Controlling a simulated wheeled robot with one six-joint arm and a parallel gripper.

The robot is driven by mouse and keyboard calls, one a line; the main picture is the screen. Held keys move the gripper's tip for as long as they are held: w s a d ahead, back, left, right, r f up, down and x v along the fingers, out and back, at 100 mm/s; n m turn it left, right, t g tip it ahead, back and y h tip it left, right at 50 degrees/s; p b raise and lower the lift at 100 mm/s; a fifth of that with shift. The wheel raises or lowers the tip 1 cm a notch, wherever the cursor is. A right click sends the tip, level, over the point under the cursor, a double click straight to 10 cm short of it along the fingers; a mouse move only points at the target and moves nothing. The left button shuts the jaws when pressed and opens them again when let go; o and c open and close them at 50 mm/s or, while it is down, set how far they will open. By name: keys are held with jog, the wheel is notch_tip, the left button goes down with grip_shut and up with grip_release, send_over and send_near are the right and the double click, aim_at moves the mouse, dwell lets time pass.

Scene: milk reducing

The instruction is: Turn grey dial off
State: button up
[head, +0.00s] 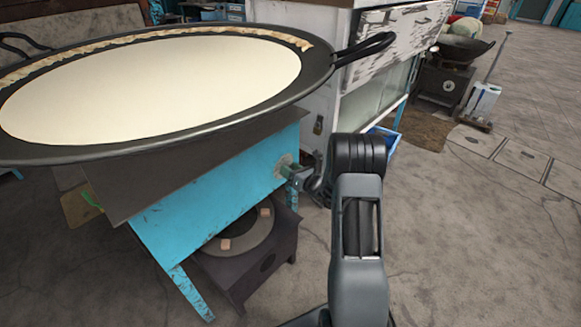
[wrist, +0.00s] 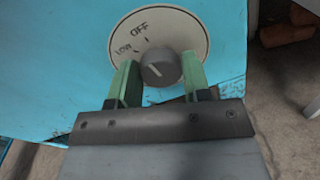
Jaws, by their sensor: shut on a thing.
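The grey dial (wrist: 160,68) sits on a round pale plate (wrist: 184,32) on the blue stove panel (wrist: 60,60). The plate is marked OFF at the top and LOW at the upper left. The dial's light line slants to the upper left, roughly toward LOW rather than OFF. My gripper (wrist: 159,64) has its two green fingers on either side of the dial and is shut on it. In the head view my gripper (head: 297,172) reaches the right end of the blue panel (head: 215,195), and the dial itself is hidden there.
A wide black pan (head: 65,154) of pale milk sits above the stove, its handle (head: 365,48) sticking out to the right. A burner (head: 240,262) stands beneath. A worn white cabinet (head: 340,105) is behind. The floor on the right is largely clear.

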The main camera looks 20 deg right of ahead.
jog(key=shift+m+p, duration=0.3)
jog(key=shift+m, duration=0.3)
jog(key=o, duration=0.9)
jog(key=shift+o, duration=0.2)
jog(key=p+v, duration=0.3)
jog(key=v, duration=1)
jog(key=shift+s+d, duration=0.2)
jog(key=shift+s, duration=0.15)
jog(key=shift+r, duration=0.1)
